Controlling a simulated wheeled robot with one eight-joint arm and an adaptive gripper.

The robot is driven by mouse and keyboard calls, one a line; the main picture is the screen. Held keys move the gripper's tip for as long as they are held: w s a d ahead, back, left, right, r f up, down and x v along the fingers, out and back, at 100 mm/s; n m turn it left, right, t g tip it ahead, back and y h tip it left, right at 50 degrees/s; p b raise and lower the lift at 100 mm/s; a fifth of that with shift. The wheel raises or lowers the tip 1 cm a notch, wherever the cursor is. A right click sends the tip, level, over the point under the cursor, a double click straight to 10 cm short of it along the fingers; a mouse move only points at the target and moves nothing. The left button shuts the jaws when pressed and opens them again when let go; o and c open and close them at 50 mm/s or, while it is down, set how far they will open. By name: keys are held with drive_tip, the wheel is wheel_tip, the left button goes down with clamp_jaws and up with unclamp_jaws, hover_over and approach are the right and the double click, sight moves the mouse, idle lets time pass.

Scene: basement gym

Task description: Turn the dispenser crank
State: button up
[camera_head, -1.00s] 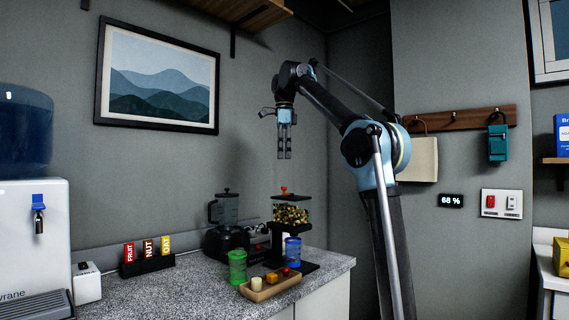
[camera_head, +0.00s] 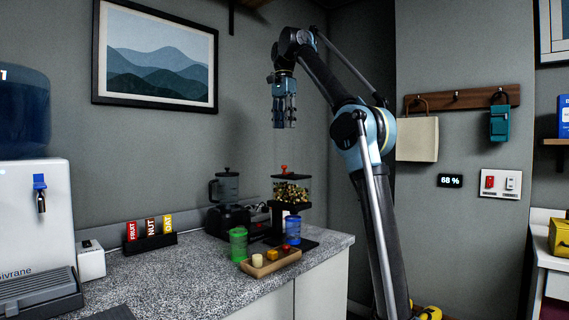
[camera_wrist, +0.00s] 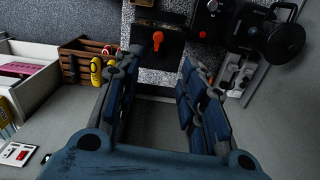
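The dispenser (camera_head: 291,190) stands on the speckled counter (camera_head: 180,272), with a clear hopper of mixed pieces in a black frame. A small orange-red handle (camera_head: 284,168) shows on its top; I cannot tell whether this is the crank. In the wrist view an orange-red handle (camera_wrist: 158,38) lies beyond and between the fingertips, on a dark top. My gripper (camera_head: 285,125) hangs above the dispenser, pointing down, with clear air between them. The wrist view shows its fingers (camera_wrist: 162,60) apart and empty. The dispenser's far side is hidden.
A blue cup (camera_head: 292,232), a green cup (camera_head: 238,245) and a wooden tray (camera_head: 270,264) with small blocks stand by the dispenser. A labelled rack (camera_head: 150,243) and water cooler (camera_head: 35,225) stand farther left.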

drive_tip(key=shift+s+f+n, duration=0.1)
drive_tip(key=shift+f+n, duration=1.55)
drive_tip(key=shift+f, duration=0.85)
drive_tip(key=shift+f+n, duration=1.6)
drive_tip(key=shift+f, duration=0.85)
drive_tip(key=shift+s+f+n, duration=0.1)
drive_tip(key=shift+f+n, duration=1.55)
drive_tip(key=shift+f, duration=0.85)
clamp_jaws()
